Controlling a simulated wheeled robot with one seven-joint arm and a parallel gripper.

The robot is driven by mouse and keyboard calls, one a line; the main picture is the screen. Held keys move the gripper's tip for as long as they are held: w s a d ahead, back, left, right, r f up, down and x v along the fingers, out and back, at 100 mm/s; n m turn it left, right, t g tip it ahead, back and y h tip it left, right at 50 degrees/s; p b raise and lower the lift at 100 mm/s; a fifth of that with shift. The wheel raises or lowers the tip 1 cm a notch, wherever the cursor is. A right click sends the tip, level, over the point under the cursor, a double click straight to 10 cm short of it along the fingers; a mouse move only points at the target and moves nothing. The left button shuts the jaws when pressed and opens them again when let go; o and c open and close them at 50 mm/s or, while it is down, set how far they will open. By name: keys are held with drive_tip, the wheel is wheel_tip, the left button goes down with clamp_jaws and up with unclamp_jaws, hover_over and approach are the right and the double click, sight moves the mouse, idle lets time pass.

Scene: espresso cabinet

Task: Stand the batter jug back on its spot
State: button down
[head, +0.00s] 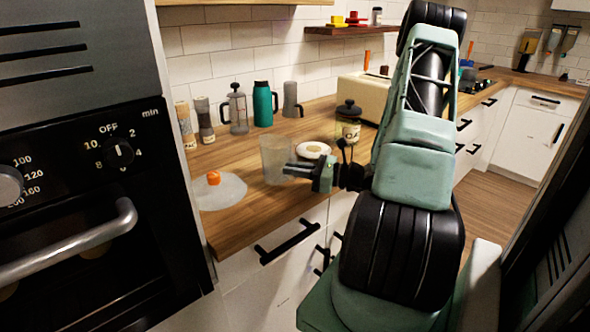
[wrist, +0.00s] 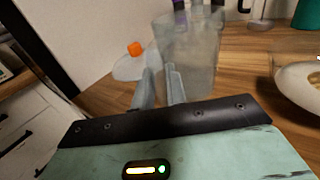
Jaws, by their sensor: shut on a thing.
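The batter jug, a tall clear grey jug (head: 276,160), stands upright on or just above the wooden counter near its front edge; I cannot tell whether its base touches the wood. It also shows in the wrist view (wrist: 190,55), right in front of the fingers. My gripper (head: 290,170) comes in from the right and is shut on the jug, at the side facing me. The fingers show in the wrist view (wrist: 160,85) against the jug's near side. The exact grip point is partly hidden. No marked spot for the jug is clear to me.
A clear lid with an orange knob (head: 214,182) lies left of the jug. A round white dish (head: 313,149) and a dark-lidded jar (head: 348,121) stand to its right. A press (head: 238,110), teal flask (head: 263,104) and grinders (head: 203,118) stand behind. The oven (head: 90,180) is at left.

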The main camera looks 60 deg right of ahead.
drive_tip(key=shift+f, duration=0.15)
drive_tip(key=c, duration=1.8)
unclamp_jaws()
drive_tip(key=shift+f, duration=0.1)
drive_tip(key=shift+c, duration=0.2)
drive_tip(key=o, duration=0.4)
drive_tip(key=shift+r, duration=0.25)
drive_tip(key=shift+s+d+f, duration=0.1)
drive_tip(key=shift+s+d, duration=0.05)
drive_tip(key=shift+s, duration=0.2)
drive_tip(key=b+v, duration=0.2)
drive_tip(key=v, duration=0.9)
